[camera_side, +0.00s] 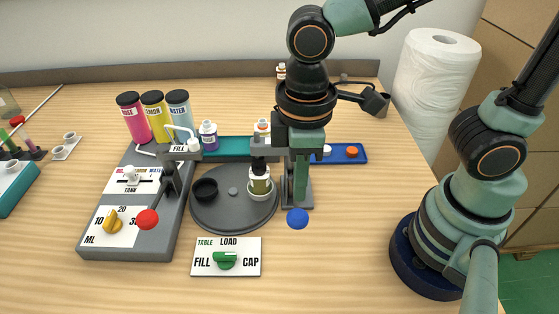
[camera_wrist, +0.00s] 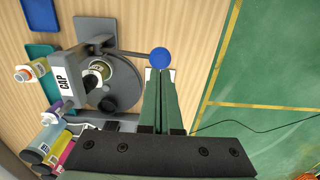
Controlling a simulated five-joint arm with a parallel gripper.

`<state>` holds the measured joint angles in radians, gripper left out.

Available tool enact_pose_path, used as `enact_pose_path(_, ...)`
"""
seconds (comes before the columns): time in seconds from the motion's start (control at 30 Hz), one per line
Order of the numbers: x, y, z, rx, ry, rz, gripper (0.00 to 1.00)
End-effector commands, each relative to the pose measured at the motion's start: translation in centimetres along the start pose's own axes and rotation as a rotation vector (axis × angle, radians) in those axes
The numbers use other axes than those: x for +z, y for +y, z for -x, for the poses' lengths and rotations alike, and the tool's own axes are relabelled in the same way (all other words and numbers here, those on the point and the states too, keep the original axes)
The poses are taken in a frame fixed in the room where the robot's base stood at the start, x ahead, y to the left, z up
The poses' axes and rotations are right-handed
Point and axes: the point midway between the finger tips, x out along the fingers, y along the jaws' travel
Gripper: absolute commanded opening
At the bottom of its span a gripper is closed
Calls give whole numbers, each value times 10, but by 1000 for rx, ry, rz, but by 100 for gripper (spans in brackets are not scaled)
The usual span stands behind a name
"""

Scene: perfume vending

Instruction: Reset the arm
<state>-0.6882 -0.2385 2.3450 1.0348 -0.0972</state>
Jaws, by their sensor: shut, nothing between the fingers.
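My gripper (camera_side: 300,203) is shut and empty, pointing down at the right of the round dark turntable (camera_side: 215,214). In the wrist view, the closed fingers (camera_wrist: 160,72) end close to a blue ball knob (camera_wrist: 161,58) on a lever from the CAP station (camera_wrist: 63,82). The blue knob (camera_side: 297,218) shows just below the fingers in the side view; whether they touch, I cannot tell. My gripper hides part of the CAP station in the side view.
The grey dispenser (camera_side: 130,215) with dials and a red-knobbed lever (camera_side: 148,218) stands at left. A TABLE switch plate (camera_side: 240,270) lies in front. A blue tray (camera_side: 345,153) is behind, a paper roll (camera_side: 436,85) at back right.

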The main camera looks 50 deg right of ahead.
Motion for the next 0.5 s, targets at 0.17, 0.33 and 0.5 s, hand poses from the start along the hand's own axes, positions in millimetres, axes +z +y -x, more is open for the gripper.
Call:
enact_pose_path(0.17,0,0,0,0,0,0,0)
enact_pose_path(0.33,0,4,1,1,9,-16,0)
enact_pose_path(0.5,3,43,18,18,108,-176,0)
